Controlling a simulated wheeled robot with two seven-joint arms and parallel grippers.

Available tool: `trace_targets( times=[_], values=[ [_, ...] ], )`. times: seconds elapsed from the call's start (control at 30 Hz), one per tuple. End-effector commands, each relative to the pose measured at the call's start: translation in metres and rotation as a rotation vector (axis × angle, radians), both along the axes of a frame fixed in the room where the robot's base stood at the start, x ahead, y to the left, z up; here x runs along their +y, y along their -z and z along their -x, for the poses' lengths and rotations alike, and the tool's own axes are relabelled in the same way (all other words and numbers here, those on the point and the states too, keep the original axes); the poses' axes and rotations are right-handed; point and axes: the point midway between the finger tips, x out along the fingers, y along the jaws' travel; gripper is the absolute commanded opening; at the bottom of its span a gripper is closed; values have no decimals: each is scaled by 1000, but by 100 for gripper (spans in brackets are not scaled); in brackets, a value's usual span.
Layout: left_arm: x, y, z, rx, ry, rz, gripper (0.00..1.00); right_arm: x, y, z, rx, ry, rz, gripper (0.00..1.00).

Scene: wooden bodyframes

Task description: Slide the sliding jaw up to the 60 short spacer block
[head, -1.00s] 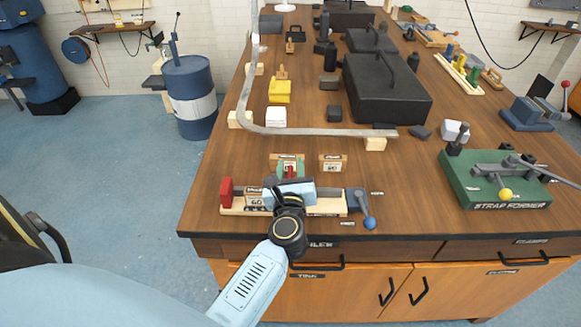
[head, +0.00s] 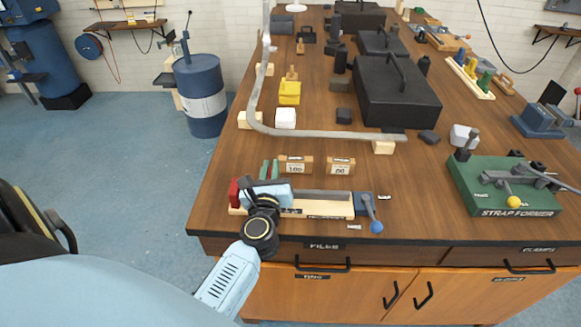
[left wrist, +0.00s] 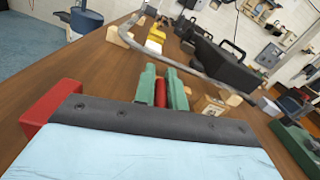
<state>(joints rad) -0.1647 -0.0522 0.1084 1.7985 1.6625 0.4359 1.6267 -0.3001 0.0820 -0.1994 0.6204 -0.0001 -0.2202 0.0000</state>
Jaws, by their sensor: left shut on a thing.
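The wooden jig (head: 325,208) lies near the table's front edge, with a red end jaw (head: 235,192) at its left end and a blue end block with a lever (head: 365,204) at its right. My right gripper is not in view.
Two labelled wooden blocks, a left one (head: 295,165) and a right one (head: 341,165), stand behind the jig. A bent metal strip (head: 320,133) lies farther back. The green strap former (head: 515,187) stands at the right. The jig's right half is clear.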

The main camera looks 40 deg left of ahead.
Motion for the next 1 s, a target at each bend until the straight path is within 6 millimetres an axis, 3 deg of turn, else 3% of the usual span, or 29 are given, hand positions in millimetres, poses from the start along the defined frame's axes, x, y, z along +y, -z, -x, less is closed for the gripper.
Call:
trace_targets(
  times=[0.37, 0.4, 0.53, 0.83, 1.0],
  values=[
    [7, 0, 5, -2, -2, 4, 0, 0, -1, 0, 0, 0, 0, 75],
    [7, 0, 5, -3, -1, 5, 18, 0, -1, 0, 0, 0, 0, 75],
    [7, 0, 4, -2, -1, 4, 33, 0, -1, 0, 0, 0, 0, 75],
    [5, 0, 6, -2, 0, 3, 33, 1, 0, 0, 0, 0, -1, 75],
    [-6, 2, 24, 1, 1, 5, 33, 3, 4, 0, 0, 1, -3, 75]
  ],
)
